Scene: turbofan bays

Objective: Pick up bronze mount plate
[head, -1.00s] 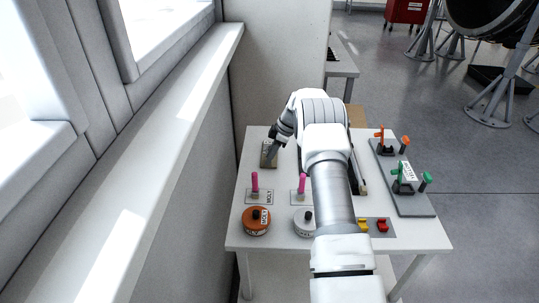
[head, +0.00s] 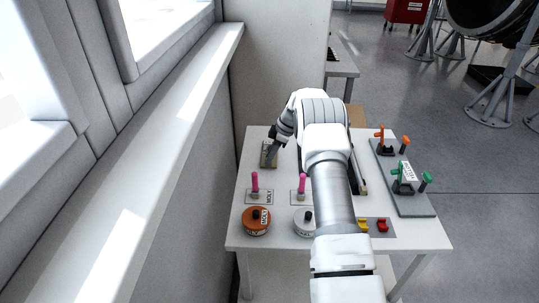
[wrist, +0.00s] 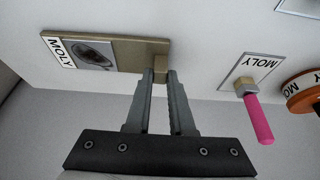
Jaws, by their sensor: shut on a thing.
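The bronze mount plate (wrist: 125,52) lies flat on the white table in the wrist view, with a MOLY label and a grey picture on its face. A small bronze block (wrist: 160,70) stands at one end of it. My gripper (wrist: 161,76) is shut on this block, with a fingertip on either side. In the head view the plate (head: 268,158) is at the table's far left, partly hidden by my gripper (head: 273,151). I cannot see a gap between plate and table.
Two pink-handled pieces on MOLY plates (head: 255,186) (head: 300,186), an orange tin (head: 256,222) and a white tin (head: 303,222) stand nearer. Orange and green clamps (head: 405,172) stand at right. A wall and window sill (head: 170,130) run along the left.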

